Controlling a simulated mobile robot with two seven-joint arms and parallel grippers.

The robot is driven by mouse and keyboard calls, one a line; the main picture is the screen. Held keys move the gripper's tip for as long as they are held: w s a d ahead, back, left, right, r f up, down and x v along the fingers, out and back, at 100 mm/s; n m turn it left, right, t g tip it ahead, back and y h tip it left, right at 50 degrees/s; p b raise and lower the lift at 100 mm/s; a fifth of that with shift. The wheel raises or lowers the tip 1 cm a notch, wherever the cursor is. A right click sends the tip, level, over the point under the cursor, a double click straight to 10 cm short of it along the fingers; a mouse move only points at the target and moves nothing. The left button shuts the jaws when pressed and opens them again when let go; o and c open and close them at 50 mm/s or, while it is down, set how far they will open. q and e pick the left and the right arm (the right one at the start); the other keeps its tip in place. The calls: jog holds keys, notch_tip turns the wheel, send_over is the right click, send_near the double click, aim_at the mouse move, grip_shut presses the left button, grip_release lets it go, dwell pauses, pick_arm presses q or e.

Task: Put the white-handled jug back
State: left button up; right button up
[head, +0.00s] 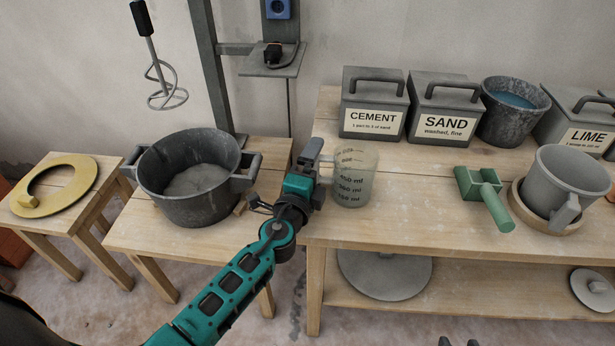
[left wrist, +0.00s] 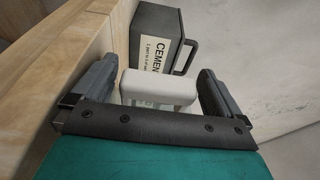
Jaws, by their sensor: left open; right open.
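The white-handled jug (head: 356,178) is a clear measuring jug with ml marks. It stands upright at the left end of the long workbench, its handle facing left. My left gripper (head: 317,173) is at the handle, jaws open. In the left wrist view the white handle (left wrist: 158,87) lies between the two open fingers (left wrist: 155,95), with a gap visible on each side. The gripper partly hides the handle in the head view. Only two dark tips of my right gripper (head: 458,342) show at the bottom edge, apart and empty.
A mixing tub (head: 187,203) stands on the lower table to the left. Behind the jug are the cement box (head: 372,92), sand box (head: 440,97) and a water bucket (head: 514,118).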

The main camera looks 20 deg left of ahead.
pick_arm(q)
jog(key=shift+s, duration=0.35)
jog(key=s+b, duration=0.2)
jog(key=s, duration=0.9)
jog(key=shift+s+d+r, duration=0.15)
jog(key=shift+d, duration=0.2)
pick_arm(e)
jog(key=shift+w+a+f, duration=0.1)
jog(key=shift+a+f, duration=0.25)
jog(key=shift+a, duration=0.1)
jog(key=shift+w+d, duration=0.15)
